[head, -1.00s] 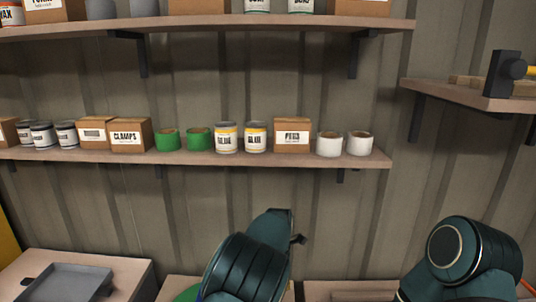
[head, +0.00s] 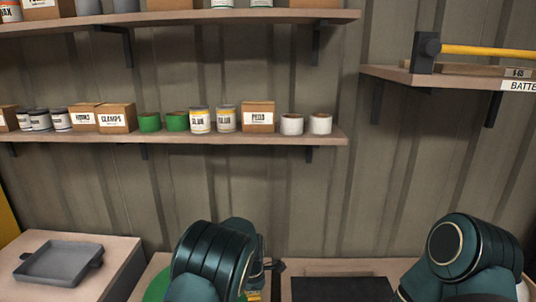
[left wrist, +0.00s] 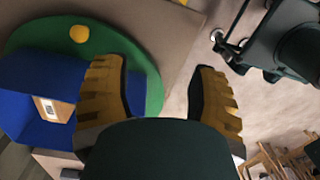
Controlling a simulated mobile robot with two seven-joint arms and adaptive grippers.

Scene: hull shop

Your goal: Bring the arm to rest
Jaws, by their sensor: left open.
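My left gripper (left wrist: 160,85) shows two yellow ribbed fingers spread apart in the left wrist view, with nothing between them. In the head view the dark green left arm (head: 212,262) is low in the middle and mostly hides that gripper. My right arm (head: 462,250) shows at the lower right, bent, with its gripper out of view. In the left wrist view a green round board (left wrist: 150,75) lies beyond the left finger, with a blue bin (left wrist: 30,85) bearing a white label and a yellow round thing (left wrist: 79,34).
A grey tray (head: 62,262) sits on a wooden surface at the lower left. A dark flat panel (head: 340,290) lies between my arms. A wall shelf (head: 200,143) holds cans, boxes and rolls. A yellow-handled hammer (head: 470,51) lies on the right shelf. Bare wall separates the shelves and arms.

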